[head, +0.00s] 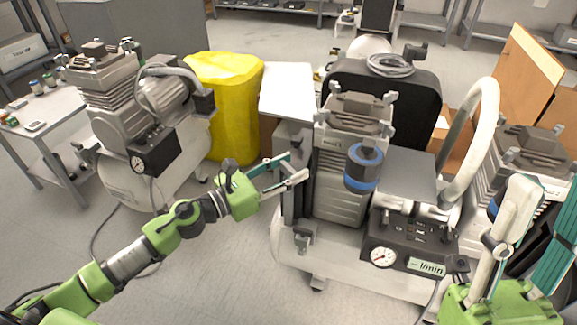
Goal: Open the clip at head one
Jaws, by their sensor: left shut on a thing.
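The middle compressor's head (338,165) is a ribbed grey metal block with a small label on its front that is too small to read surely. A grey upright clip (290,205) stands along its left side. My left gripper (297,168) reaches in from the left and is shut on the upper part of this clip. Its fingers partly hide the clip's top. My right gripper (545,190) is large at the lower right, its fingers apart and nothing visible between them.
A pressure gauge panel (410,258) and a thick pale hose (485,130) are on the middle compressor. A blue-banded black filter (363,168) juts out from the head. Another compressor (125,120) and a yellow bin (228,100) stand left. Floor is clear between.

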